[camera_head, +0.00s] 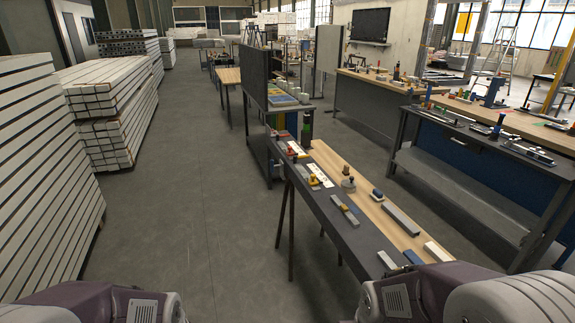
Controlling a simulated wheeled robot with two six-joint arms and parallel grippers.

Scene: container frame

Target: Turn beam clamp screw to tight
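A long narrow workbench (325,214) with a dark front strip and a wooden strip stands right of centre. Several small fittings lie along it. A small yellow part (314,181) sits on a white plate, and a grey bar with a yellow piece (346,211) lies nearer. A red and orange part (293,151) sits farther back. I cannot tell which of these, if any, is the beam clamp, and no screw can be made out at this size. Only links of my two arms show along the bottom edge; both grippers are out of view.
Stacks of long grey beams (38,175) stand on the left. The grey floor (200,200) between them and the workbench is clear. A second bench (470,165) with a lower shelf stands at right. A dark panel (254,75) rises behind the workbench.

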